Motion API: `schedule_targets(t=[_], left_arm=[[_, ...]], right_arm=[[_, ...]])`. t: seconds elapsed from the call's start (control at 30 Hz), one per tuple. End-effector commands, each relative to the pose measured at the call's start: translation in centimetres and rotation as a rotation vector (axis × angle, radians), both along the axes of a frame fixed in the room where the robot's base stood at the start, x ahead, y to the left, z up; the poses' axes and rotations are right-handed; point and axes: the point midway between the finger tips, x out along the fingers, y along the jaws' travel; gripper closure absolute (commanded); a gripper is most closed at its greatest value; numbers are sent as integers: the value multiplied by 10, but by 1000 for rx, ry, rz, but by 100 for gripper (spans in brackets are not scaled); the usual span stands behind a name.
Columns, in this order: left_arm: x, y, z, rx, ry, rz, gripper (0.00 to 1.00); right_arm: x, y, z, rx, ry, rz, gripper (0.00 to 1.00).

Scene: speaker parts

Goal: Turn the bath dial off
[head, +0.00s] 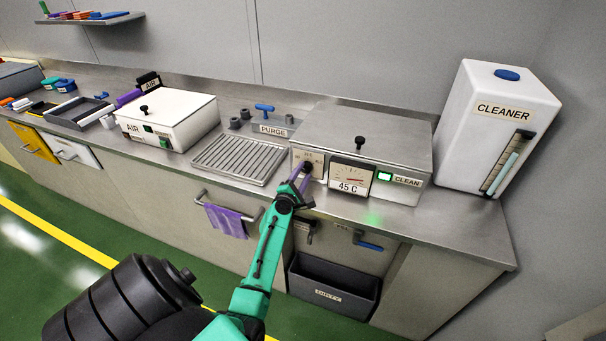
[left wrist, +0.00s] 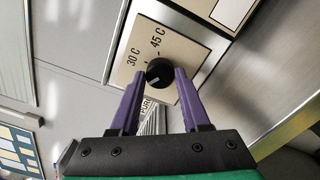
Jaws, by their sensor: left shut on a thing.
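The bath dial (head: 307,167) is a round black knob on a cream plate at the left of the bath's front panel. In the left wrist view the dial (left wrist: 159,73) sits between purple fingertips, with "30 C" and "45 C" printed on the plate. A short pale mark on the knob points away from both labels, toward the lower left. My left gripper (head: 302,180) is shut on the dial and partly hides it in the head view. The steel bath (head: 375,135) has a gauge (head: 351,177) reading 45 C and a lit green lamp (head: 385,176) beside "CLEAN". My right gripper is out of view.
A white CLEANER tank (head: 490,125) stands right of the bath. A ribbed drain tray (head: 238,158) and a white AIR box (head: 168,118) are to the left. Below are a purple cloth on a rail (head: 226,220) and a dark DIRTY bin (head: 333,288).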

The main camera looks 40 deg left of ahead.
Motion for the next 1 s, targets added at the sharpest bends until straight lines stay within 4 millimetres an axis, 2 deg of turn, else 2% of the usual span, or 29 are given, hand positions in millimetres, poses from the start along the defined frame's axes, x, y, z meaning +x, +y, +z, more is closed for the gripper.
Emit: schedule_targets(t=[0.3,0.7,0.73,0.77,0.8,1.0], left_arm=[[0,0,0,-72,-24,-1,100],[0,0,0,-79,-26,0,100],[0,0,0,-79,-26,0,42],[0,0,0,-79,-26,0,31],[0,0,0,-78,-26,0,24],[0,0,0,-77,-26,-1,24]], right_arm=[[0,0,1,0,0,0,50],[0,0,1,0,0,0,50],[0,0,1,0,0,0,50],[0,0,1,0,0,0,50],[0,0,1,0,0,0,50],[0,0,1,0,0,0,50]])
